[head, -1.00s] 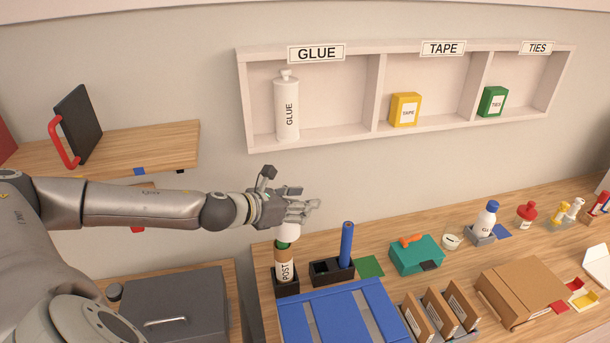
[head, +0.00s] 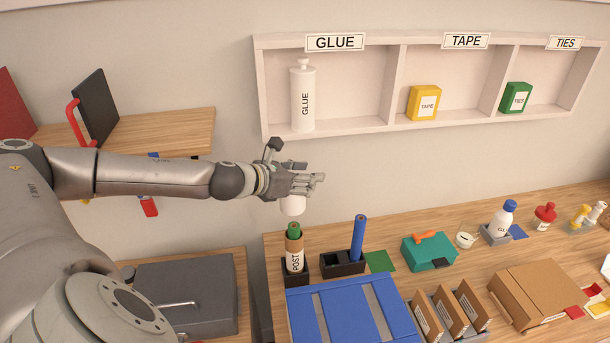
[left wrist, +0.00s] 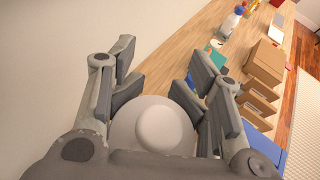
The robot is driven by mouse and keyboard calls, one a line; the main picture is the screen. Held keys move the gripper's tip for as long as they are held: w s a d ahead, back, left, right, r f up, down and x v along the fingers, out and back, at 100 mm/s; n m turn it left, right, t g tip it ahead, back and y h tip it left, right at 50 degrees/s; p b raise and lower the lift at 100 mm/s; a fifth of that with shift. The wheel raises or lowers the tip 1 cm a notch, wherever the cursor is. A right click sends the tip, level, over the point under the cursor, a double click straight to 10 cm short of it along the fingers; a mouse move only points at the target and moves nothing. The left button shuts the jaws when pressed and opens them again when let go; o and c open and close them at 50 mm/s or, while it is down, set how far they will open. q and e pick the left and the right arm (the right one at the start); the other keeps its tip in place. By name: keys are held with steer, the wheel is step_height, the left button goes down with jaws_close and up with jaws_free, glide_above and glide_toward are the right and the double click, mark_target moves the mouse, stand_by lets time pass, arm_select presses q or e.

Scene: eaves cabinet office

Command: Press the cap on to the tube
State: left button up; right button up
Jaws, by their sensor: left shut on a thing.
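The tube (head: 294,257) is brown with a white POST label and stands upright in a black holder (head: 295,274) at the desk's left end. A green roll (head: 293,229) sticks out of its top. My left gripper (head: 307,182) is shut on the white cap (head: 293,206) and holds it above the tube, with a small gap between the cap and the green roll. In the left wrist view, the round cap (left wrist: 150,128) sits between the fingers of the left gripper (left wrist: 160,85). The fingers partly hide the cap in the head view. My right gripper is not in view.
A blue crate (head: 345,312) lies in front. A wall shelf (head: 330,127) hangs behind, above my gripper.

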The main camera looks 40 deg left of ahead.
arm_select(q)
steer(key=shift+f+b, duration=1.5)
steer(key=shift+f, duration=0.7)
steer(key=shift+p, duration=0.4)
steer(key=shift+p, duration=0.3)
steer(key=shift+f+b, duration=3)
steer(key=shift+f, duration=0.8)
steer(key=o, duration=1.1)
